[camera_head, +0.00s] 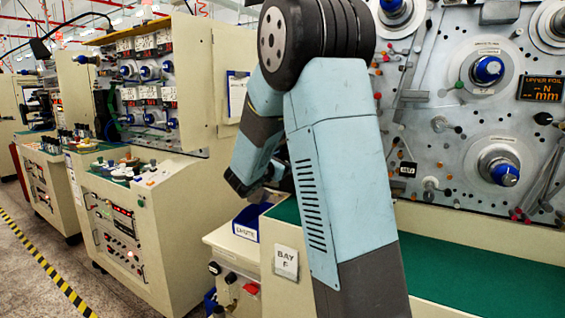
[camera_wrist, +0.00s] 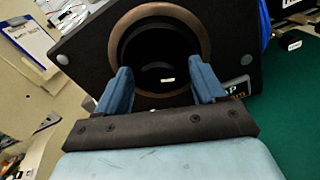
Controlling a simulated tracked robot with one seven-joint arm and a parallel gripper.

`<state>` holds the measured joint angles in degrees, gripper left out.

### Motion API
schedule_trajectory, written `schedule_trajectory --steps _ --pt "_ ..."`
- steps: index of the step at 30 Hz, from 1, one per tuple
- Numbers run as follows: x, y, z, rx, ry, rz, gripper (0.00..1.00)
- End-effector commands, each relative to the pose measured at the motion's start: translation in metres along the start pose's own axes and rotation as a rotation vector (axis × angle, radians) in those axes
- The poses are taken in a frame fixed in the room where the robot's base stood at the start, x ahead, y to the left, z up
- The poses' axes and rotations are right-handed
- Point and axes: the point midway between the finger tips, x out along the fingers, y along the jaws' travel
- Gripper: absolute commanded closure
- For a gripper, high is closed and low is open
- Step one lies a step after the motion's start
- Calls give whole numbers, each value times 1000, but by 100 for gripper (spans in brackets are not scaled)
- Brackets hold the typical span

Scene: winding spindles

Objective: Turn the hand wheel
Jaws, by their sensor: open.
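No hand wheel can be made out for certain. In the wrist view a dark box (camera_wrist: 85,40) with a round, brown-rimmed opening (camera_wrist: 203,30) fills the middle. The inside of the opening is nearly black, with rounded dark shapes and a small pale mark. Whether a wheel is in there cannot be told. My gripper (camera_wrist: 160,65) is open, its two blue fingers apart in front of the lower part of the opening, with nothing seen between them. Contact with the box cannot be judged. In the head view my arm hides most of the gripper and the box.
A green work surface (camera_head: 480,275) runs along the right, below a machine panel (camera_head: 430,85) with several blue-capped spindles. A blue labelled bin (camera_head: 247,222) stands below my arm's end. Cream cabinets (camera_head: 150,220) stand left. A clipboard (camera_wrist: 27,38) shows at upper left in the wrist view.

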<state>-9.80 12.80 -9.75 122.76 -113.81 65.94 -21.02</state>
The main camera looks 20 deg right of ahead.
Motion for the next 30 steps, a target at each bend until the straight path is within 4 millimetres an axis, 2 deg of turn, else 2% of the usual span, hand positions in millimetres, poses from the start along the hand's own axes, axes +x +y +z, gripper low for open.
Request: schedule_trajectory --steps 8,25,26,30 --pt "1 0 0 0 0 0 32" --pt "0 0 0 -1 1 -1 86" --pt "-6 3 -2 0 1 0 87" --pt "-1 0 -1 6 1 -1 87"
